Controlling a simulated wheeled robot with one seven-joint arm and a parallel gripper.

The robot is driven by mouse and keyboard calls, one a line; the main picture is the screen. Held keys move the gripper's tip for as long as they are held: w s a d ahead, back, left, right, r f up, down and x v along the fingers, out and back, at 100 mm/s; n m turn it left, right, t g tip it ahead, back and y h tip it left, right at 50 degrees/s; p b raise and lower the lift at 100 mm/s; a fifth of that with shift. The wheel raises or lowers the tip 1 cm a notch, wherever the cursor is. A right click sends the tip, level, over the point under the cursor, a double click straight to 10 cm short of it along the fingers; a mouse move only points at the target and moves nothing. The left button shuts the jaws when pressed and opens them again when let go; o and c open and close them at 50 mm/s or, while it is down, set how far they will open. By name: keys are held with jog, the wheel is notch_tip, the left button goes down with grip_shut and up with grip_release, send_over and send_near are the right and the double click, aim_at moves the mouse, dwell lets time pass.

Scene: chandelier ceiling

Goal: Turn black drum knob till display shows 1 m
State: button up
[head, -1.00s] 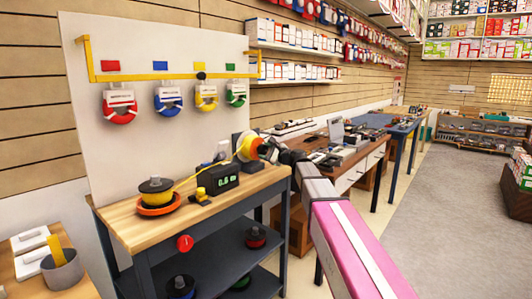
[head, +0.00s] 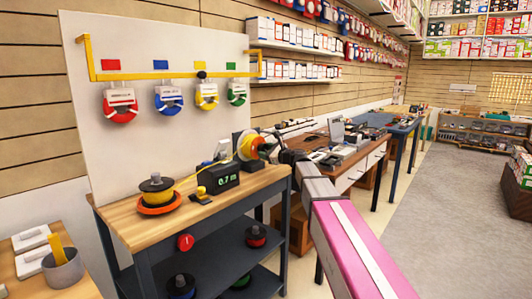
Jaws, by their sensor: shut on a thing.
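The display box (head: 222,178) is black and stands on the wooden bench top; its green digits read 0.7 m. Right behind it is a drum (head: 245,146) wound with yellow cable. My gripper (head: 268,151) is at the right side of this drum, shut on the black drum knob, which is mostly hidden by the fingers. A yellow cable runs from a spool (head: 157,190) on an orange dish, past a small yellow-topped device (head: 201,193), toward the drum.
A white back panel (head: 150,60) carries several coloured cable coils on a yellow rail. The bench (head: 185,212) has a dark lower shelf with several spools. A long table with tools (head: 340,160) stands behind my arm. Open grey floor (head: 440,210) lies to the right.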

jog(key=o, duration=0.9)
jog(key=shift+o, duration=0.2)
jog(key=shift+s+d, duration=0.1)
jog(key=v, duration=1)
jog(key=shift+s+d, duration=0.2)
jog(key=shift+d, duration=0.05)
